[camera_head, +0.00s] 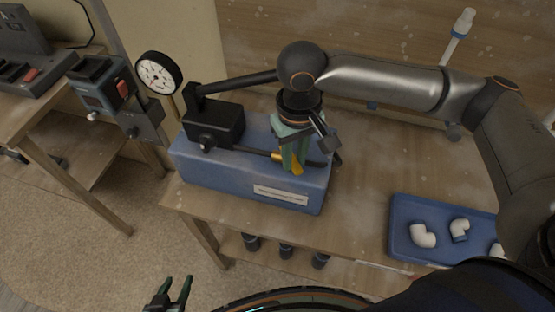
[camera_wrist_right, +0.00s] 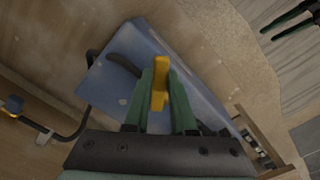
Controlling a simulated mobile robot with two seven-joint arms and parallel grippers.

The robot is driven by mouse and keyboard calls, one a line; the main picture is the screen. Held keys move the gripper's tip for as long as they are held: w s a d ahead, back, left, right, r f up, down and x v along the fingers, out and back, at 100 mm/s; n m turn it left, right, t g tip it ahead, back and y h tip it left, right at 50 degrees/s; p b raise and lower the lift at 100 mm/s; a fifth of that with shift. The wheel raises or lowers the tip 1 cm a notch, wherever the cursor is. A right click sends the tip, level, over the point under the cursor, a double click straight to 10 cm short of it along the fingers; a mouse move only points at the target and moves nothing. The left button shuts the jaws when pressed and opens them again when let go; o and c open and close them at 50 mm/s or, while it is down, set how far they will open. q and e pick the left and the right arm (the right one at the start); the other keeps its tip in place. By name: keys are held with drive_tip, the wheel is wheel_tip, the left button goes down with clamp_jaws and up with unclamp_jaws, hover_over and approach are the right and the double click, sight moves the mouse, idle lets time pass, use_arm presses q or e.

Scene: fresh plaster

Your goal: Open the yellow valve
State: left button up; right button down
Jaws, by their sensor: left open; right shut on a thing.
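The yellow valve handle (camera_head: 297,167) is on a pipe fitting on the blue box (camera_head: 225,178), on the wooden table. In the right wrist view the yellow handle (camera_wrist_right: 159,83) stands between green fingers. My right gripper (camera_head: 293,162) reaches down from above and is shut on the handle; its fingers hide part of the handle and the valve body. My left gripper (camera_head: 176,290) is open and empty at the bottom of the head view, well away from the valve, in front of the table.
A black block (camera_head: 213,124) with a bar sits on the box. A round gauge (camera_head: 158,74) stands behind it. A blue tray (camera_head: 398,238) with white elbow fittings lies at the right. Another wooden table (camera_head: 85,165) with devices stands left. Floor lies between the tables.

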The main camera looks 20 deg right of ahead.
drive_tip(key=n, duration=0.2)
drive_tip(key=d+n, duration=0.1)
drive_tip(key=shift+w+d+n, duration=0.2)
drive_tip(key=shift+w+n, duration=0.1)
drive_tip(key=shift+n, duration=0.1)
drive_tip(key=n, duration=0.1)
drive_tip(key=d+n, duration=0.1)
drive_tip(key=n, duration=0.1)
drive_tip(key=shift+w, duration=0.35)
drive_tip(key=shift+d+n, duration=0.1)
drive_tip(key=shift+n, duration=0.4)
drive_tip(key=shift+r, duration=0.1)
drive_tip(key=shift+w+d+r+n, duration=0.15)
drive_tip(key=shift+w+n, duration=0.1)
drive_tip(key=shift+n, duration=0.75)
drive_tip(key=shift+d, duration=0.1)
